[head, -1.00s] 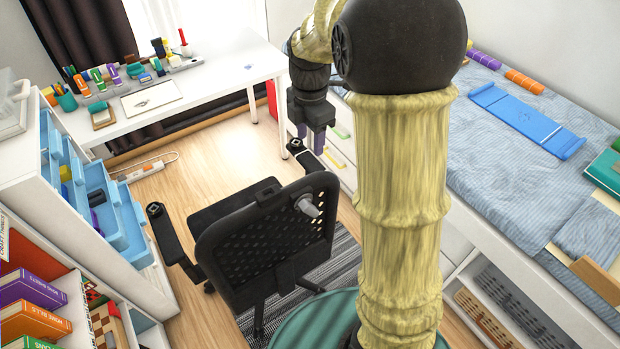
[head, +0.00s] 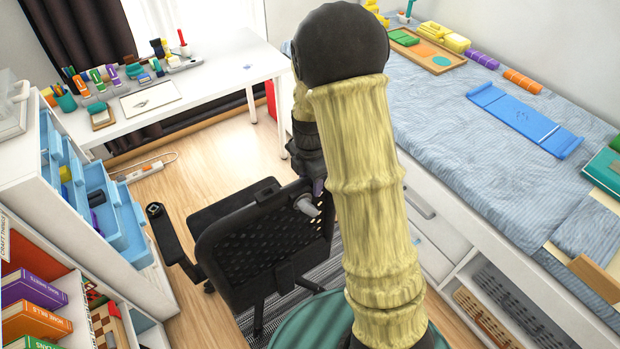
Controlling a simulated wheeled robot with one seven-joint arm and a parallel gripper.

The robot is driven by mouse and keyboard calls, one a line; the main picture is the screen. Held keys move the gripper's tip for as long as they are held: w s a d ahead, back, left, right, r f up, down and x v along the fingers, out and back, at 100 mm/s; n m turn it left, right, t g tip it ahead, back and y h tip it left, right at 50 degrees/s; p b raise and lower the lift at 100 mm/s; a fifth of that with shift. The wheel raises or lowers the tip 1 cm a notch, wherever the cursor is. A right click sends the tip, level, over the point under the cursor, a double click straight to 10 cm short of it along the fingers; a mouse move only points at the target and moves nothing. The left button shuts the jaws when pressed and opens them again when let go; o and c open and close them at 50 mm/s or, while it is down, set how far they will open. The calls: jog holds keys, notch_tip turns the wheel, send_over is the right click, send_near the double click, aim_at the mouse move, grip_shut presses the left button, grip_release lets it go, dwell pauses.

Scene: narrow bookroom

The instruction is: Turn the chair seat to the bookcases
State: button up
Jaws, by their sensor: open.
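The black office chair (head: 262,245) stands in the middle of the floor with its perforated backrest towards me. Its seat (head: 232,204) faces away, towards the desk. A grey knob (head: 306,206) sticks out at the backrest's upper right. The left armrest (head: 168,232) is in view; the right one is hidden behind my arm. My gripper (head: 319,187) is mostly hidden by my arm, with a bit of a purple finger showing just beside the backrest's upper right edge. I cannot tell whether it touches the chair. The bookcases (head: 52,190) stand along the left, with blue bins and books.
A white desk (head: 215,80) with stationery stands at the back. A bed (head: 430,110) with drawers and cubbies fills the right side. A power strip (head: 140,173) lies on the floor by the desk. Bare wooden floor (head: 210,150) shows between chair and desk.

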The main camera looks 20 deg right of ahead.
grip_shut()
jog(key=shift+w+d, duration=0.1)
jog(key=shift+w, duration=0.1)
